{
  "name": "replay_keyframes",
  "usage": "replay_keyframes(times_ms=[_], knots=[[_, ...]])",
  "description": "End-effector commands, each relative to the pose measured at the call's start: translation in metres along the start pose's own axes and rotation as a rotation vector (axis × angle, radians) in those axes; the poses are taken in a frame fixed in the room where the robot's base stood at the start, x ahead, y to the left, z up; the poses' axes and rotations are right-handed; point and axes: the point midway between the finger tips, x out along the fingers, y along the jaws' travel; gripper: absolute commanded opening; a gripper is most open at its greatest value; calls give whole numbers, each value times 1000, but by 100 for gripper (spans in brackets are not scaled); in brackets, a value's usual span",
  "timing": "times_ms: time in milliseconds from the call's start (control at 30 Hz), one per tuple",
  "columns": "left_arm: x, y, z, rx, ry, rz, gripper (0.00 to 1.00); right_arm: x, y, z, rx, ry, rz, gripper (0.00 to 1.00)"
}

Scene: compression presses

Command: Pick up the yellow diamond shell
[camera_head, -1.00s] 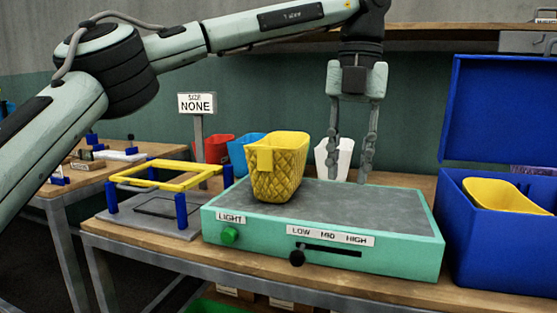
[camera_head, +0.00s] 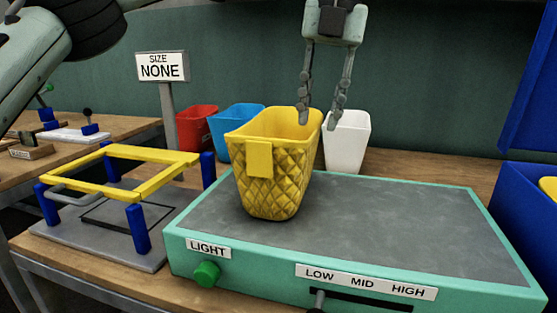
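The yellow diamond shell (camera_head: 275,170) is a bin-shaped piece with a quilted diamond pattern and a plain tab on its front. It stands upright on the grey top of the green light box (camera_head: 390,235). My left gripper (camera_head: 319,122) points down with its two fingers apart, open and empty. Its fingertips show at the shell's right rear rim; whether they touch it I cannot tell. My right gripper is not in view.
Red (camera_head: 196,127), blue (camera_head: 237,132) and white (camera_head: 347,142) bins stand behind the box. A yellow frame on blue posts (camera_head: 122,170) is at left, near a "SIZE NONE" sign (camera_head: 162,66). A blue crate (camera_head: 530,205) is at right.

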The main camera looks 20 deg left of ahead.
Motion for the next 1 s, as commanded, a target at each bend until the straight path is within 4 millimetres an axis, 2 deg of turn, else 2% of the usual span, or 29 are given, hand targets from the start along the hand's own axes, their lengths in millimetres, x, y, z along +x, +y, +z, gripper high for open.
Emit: replay_keyframes(times_ms=[400,533,733,767,1000], knots=[[57,1,-5,1,2,1,28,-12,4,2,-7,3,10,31],[65,1,-5,0,1,0,28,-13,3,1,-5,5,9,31],[66,1,-5,0,1,0,28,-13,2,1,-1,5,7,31],[66,1,-5,0,1,0,27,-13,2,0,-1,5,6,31],[66,0,-5,1,1,0,0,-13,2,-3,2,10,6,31]])
